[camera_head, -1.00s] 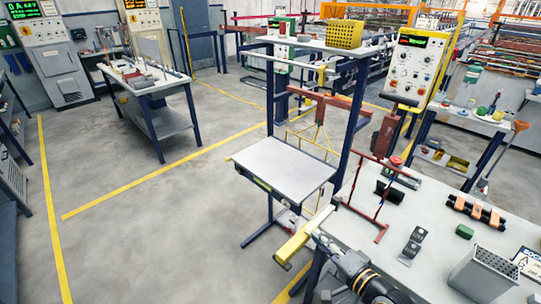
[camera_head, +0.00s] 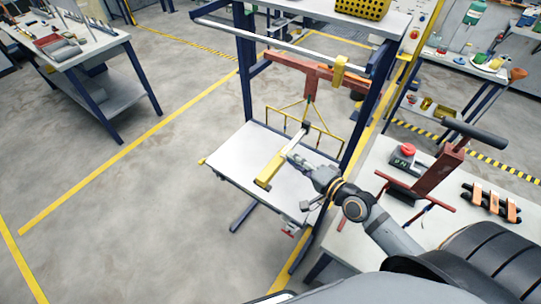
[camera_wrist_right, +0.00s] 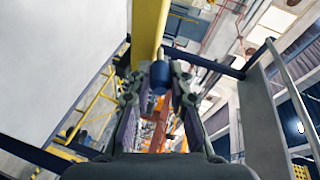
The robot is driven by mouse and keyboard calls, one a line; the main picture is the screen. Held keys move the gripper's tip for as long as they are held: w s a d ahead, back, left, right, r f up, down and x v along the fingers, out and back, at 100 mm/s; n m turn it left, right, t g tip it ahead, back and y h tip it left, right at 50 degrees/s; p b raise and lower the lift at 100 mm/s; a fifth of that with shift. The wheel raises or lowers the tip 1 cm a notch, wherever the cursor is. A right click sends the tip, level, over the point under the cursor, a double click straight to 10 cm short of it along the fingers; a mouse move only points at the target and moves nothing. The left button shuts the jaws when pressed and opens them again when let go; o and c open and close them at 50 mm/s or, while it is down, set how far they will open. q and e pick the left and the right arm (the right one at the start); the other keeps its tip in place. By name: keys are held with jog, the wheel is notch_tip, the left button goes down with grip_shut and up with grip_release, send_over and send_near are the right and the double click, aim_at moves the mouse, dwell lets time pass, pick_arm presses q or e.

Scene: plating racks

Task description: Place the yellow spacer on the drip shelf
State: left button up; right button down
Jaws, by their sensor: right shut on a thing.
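The yellow spacer (camera_head: 269,171) is a long bar in my right gripper (camera_head: 301,158). In the head view it lies across the picture of the pale drip shelf (camera_head: 236,150), toward its right part. I cannot tell whether it touches the shelf or hangs above it. In the right wrist view the spacer (camera_wrist_right: 150,28) stretches away from the fingers (camera_wrist_right: 156,85), with the pale shelf surface (camera_wrist_right: 55,60) to its left. My left gripper is not in view.
A blue rack frame (camera_head: 243,75) rises behind the shelf, with a red hanging bar (camera_head: 290,70) and a yellow wire frame (camera_head: 322,138). A pale workbench (camera_head: 385,160) with a red stand (camera_head: 437,175) is at right. Open floor (camera_head: 130,200) lies left.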

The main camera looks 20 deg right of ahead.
aim_at(280, 151)
jog(key=w+f+b, duration=0.1)
jog(key=w+b, duration=0.1)
jog(key=w, duration=0.1)
jog(key=w+a+f+b, duration=0.1)
jog(key=w+f+b, duration=0.1)
jog(key=w+b, duration=0.1)
jog(key=w+f+b, duration=0.2)
jog(key=w, duration=0.1)
jog(key=shift+a, duration=0.35)
pick_arm(q)
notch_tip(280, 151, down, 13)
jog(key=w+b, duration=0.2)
jog(key=b, duration=0.4)
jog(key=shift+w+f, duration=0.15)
pick_arm(e)
jog(key=w+f, duration=0.4)
jog(key=w, duration=0.1)
jog(key=shift+a+f, duration=0.25)
jog(key=shift+a, duration=0.2)
